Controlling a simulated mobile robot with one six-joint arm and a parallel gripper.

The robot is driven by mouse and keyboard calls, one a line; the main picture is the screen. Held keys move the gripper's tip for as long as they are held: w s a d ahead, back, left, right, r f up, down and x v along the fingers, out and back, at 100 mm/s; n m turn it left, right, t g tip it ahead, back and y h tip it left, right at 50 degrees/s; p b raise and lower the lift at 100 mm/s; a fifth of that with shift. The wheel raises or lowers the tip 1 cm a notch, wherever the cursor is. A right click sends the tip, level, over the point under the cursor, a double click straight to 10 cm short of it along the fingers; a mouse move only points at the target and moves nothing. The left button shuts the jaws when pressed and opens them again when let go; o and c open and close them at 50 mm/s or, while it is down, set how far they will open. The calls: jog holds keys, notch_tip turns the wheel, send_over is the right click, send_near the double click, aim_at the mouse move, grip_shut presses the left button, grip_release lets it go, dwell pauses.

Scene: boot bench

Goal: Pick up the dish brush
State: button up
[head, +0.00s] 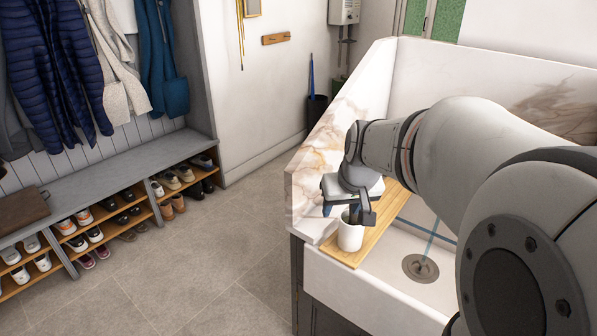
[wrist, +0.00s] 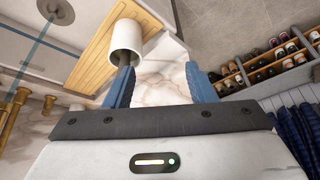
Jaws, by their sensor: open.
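A white cup (head: 350,235) stands on a wooden board (head: 375,243) laid across the sink. My gripper (head: 344,208) is over the marble counter, right by the cup. In the wrist view my gripper (wrist: 160,76) has its blue fingers spread apart, with nothing seen between them but marble. The left finger overlaps the cup's rim there; whether they touch is unclear.
The white sink (head: 360,290) has a drain (head: 420,268) right of the board. The marble counter (head: 318,170) lies along its left side. A shoe bench (head: 100,190) with coats above stands at left. The tiled floor (head: 215,240) between is clear.

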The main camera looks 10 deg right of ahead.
jog(key=w+d+f+t+b, duration=0.1)
jog(key=w+d, duration=0.6)
jog(key=d, duration=0.1)
jog(key=x, duration=0.7)
jog(key=shift+w+d+f+m+h, duration=0.15)
jog(key=shift+w+f+m+h, duration=0.15)
jog(key=shift+h, duration=0.1)
jog(key=shift+c, duration=0.4)
grip_shut()
